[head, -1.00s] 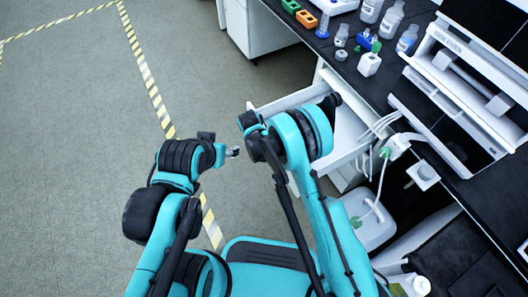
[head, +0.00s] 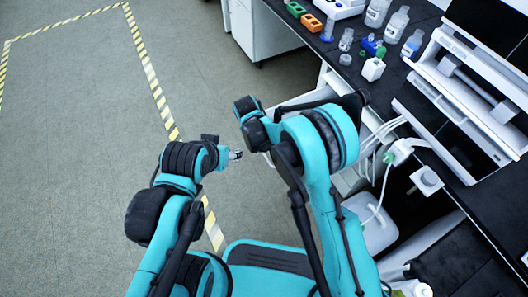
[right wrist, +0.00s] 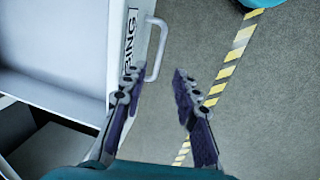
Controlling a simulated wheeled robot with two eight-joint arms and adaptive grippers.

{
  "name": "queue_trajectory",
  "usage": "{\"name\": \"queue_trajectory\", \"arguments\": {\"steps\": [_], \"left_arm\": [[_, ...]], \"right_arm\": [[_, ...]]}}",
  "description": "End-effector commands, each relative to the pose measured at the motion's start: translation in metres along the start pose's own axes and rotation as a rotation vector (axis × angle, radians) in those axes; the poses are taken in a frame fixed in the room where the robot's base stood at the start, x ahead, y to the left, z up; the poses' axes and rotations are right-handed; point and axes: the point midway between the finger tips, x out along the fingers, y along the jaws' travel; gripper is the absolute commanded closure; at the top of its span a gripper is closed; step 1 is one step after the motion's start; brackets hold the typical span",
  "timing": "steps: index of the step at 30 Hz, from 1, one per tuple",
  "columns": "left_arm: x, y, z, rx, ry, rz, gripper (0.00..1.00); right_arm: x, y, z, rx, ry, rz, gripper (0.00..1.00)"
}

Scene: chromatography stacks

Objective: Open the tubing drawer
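The tubing drawer (right wrist: 62,40) stands pulled out in the right wrist view, with its inside showing. Its front edge carries a label (right wrist: 129,45) ending in "BING" and a pale bar handle (right wrist: 160,45). My right gripper (right wrist: 156,72) is open. The handle's lower end appears between its fingertips, closer to the left one, and I see no grip on it. In the head view, part of the drawer (head: 305,96) shows beyond my right arm, which hides its front and the right gripper. My left gripper (head: 235,154) hangs over the floor; its finger opening is too small to judge.
The black bench (head: 345,65) holds bottles (head: 373,68), coloured racks (head: 311,22) and a white instrument stack (head: 465,90). White tubes (head: 385,130) and a jug (head: 372,222) are right of my right arm. The floor (head: 85,150) at left is clear.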

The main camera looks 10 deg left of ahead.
Motion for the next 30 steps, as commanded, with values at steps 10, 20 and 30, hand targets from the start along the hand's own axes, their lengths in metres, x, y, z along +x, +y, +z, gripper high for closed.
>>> {"name": "queue_trajectory", "arguments": {"steps": [10,20,30], "left_arm": [[0.0,0.0,0.0,0.0,0.0,0.0,0.45],[0.0,0.0,0.0,0.0,0.0,0.0,0.45],[0.0,0.0,0.0,0.0,0.0,0.0,0.45]], "right_arm": [[-0.029,0.0,0.0,0.0,0.0,0.0,0.7],[-0.029,0.0,0.0,0.0,0.0,0.0,0.7],[-0.055,0.025,0.012,0.043,0.029,-0.009,0.7]]}}
